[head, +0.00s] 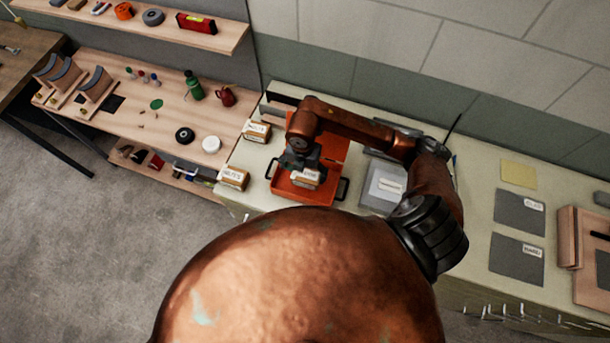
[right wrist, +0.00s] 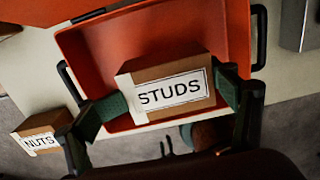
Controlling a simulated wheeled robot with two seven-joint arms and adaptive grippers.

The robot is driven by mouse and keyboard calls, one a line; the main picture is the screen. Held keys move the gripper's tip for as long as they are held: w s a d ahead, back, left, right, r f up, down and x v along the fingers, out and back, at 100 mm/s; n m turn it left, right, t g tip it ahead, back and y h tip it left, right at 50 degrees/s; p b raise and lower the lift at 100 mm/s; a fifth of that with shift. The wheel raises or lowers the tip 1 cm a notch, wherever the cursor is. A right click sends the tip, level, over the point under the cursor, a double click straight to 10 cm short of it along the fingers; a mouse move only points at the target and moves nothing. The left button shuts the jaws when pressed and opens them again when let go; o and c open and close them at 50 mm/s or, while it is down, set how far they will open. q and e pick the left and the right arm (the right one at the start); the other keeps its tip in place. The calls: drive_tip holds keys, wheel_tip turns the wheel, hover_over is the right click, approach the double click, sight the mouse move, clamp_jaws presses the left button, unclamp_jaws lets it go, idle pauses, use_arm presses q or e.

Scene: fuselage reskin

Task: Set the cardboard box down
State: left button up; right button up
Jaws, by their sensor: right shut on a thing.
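A small cardboard box labelled STUDS (right wrist: 170,88) is between the fingers of my right gripper (head: 304,170). The gripper is shut on it, with a green pad on each side in the right wrist view (right wrist: 165,100). The box also shows in the head view (head: 307,180), over the front part of an orange tray (head: 290,194) with black handles. The tray also shows in the right wrist view (right wrist: 85,45). I cannot tell whether the box touches the tray floor. My left gripper is not in view.
A box labelled NUTS (right wrist: 38,135) stands left of the tray. Two labelled boxes show there in the head view, a front one (head: 234,178) and a back one (head: 257,131). A grey container (head: 383,187) is right of the tray. Grey sheets (head: 518,212) lie farther right.

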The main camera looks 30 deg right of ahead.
sight(305, 176)
drive_tip(key=shift+w+d+f, duration=0.15)
drive_tip(key=shift+w+f, duration=0.1)
drive_tip(key=shift+f, duration=0.15)
wheel_tip(305, 176, down, 3)
drive_tip(key=shift+w+d+p, duration=0.1)
drive_tip(key=shift+d+p, duration=0.05)
drive_tip(key=shift+p, duration=0.5)
drive_tip(key=shift+f, duration=0.15)
drive_tip(key=shift+f, duration=0.1)
drive_tip(key=o, duration=1.8)
drive_tip(key=shift+r, duration=0.25)
wheel_tip(305, 176, up, 12)
drive_tip(key=shift+w+f+b, duration=0.1)
drive_tip(key=shift+f+b, duration=0.05)
drive_tip(key=shift+b, duration=0.9)
